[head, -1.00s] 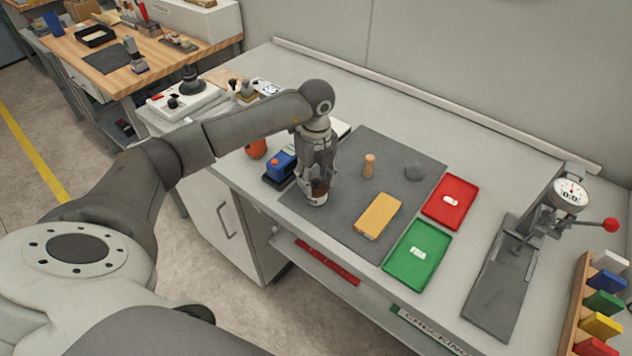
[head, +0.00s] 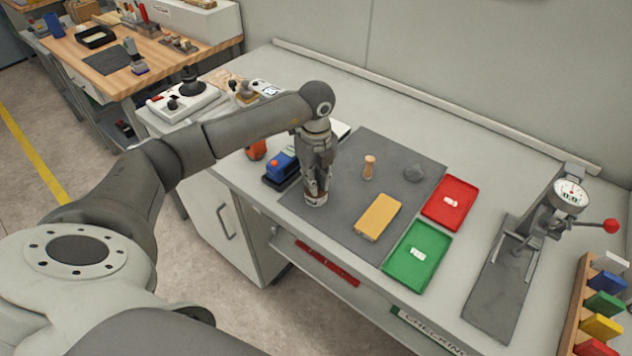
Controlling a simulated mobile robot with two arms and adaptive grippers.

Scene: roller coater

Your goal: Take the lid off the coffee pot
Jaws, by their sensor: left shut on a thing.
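My left gripper (head: 317,188) points straight down at the left part of the dark grey mat (head: 335,222). It is shut on a small pale cylindrical container (head: 316,200) that stands on the mat. The fingers cover most of the container, so I cannot see its top or tell whether it has a lid. I see nothing that I can clearly recognise as a coffee pot. My right gripper is not in view.
On the mat are a wooden peg (head: 369,167), a yellow block (head: 378,217) and a grey lump (head: 413,173). A red tray (head: 466,216) and green tray (head: 405,272) lie right. A blue device (head: 283,165) stands close left. A gauge press (head: 568,196) stands far right.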

